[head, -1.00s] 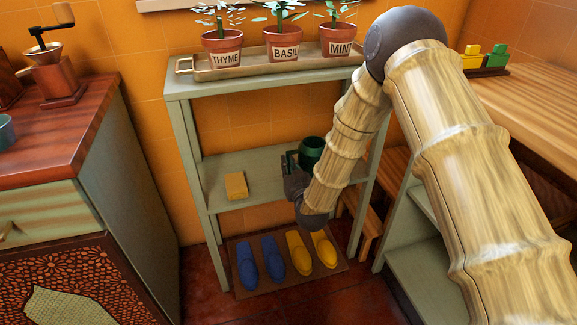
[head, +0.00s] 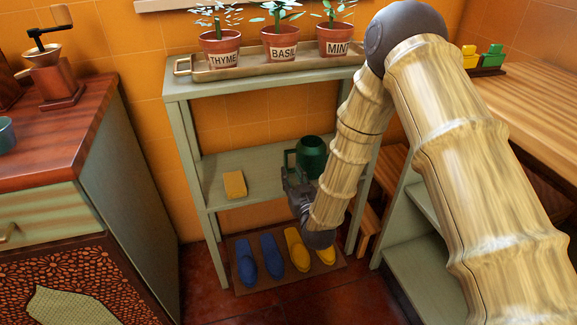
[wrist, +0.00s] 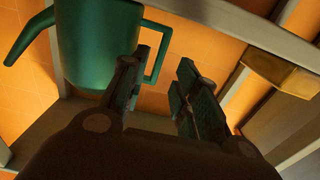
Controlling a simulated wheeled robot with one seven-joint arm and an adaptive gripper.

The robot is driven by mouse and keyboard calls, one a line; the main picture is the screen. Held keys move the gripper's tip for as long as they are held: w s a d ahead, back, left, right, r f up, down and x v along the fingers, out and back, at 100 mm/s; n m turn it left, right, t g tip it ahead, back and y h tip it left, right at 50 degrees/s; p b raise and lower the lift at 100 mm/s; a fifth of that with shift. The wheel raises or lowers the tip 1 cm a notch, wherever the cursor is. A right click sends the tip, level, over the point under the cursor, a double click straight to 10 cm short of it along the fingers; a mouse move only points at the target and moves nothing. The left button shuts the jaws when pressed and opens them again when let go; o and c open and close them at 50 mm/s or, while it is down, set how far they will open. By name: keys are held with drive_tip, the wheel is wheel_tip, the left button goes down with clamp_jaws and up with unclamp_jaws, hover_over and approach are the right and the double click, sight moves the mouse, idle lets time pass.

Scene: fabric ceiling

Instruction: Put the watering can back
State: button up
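The dark green watering can (head: 312,152) is upright at the middle shelf (head: 262,176) of the pale green rack, toward its right side. My wrist and forearm hide its lower part in the head view. In the wrist view the can (wrist: 97,45) is at upper left, with its spout to the left and its square handle to the right. My gripper (wrist: 158,72) is open, with one finger on each side of the handle's lower part in the picture. I see no clear contact. In the head view my gripper (head: 298,188) is in front of the can, partly hidden.
A yellow block (head: 235,185) lies on the same shelf to the left. A tray (head: 262,68) with three potted herbs stands on the top shelf. Blue shoes (head: 272,256) and yellow shoes (head: 297,250) sit on a mat below. A wooden stool (head: 368,228) is at right.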

drive_tip(key=s+d+f+m+g+h, duration=0.1)
drive_tip(key=s+d+f+g+h, duration=0.1)
drive_tip(key=s+d+f+g, duration=0.55)
drive_tip(key=s+d+f+m+h, duration=0.1)
drive_tip(key=s+d+f, duration=0.4)
drive_tip(key=s+f, duration=0.65)
drive_tip(key=s+d+f+g+h, duration=0.1)
drive_tip(key=s+d+f+g, duration=0.1)
drive_tip(key=s, duration=0.7)
drive_tip(key=s+d+f+m+g, duration=0.1)
drive_tip(key=s+d+f+g, duration=0.2)
drive_tip(key=s, duration=0.7)
drive_tip(key=s+d+f+m+g+h, duration=0.1)
drive_tip(key=s+d+f+g, duration=0.2)
drive_tip(key=s, duration=0.7)
drive_tip(key=shift+d+g+h+p, duration=0.35)
drive_tip(key=shift+d+g, duration=0.5)
drive_tip(key=shift+d, duration=0.35)
wheel_tip(320, 180, up, 27)
drive_tip(key=p, duration=2.7)
drive_tip(key=shift+r, duration=0.2)
drive_tip(key=shift+w, duration=0.1)
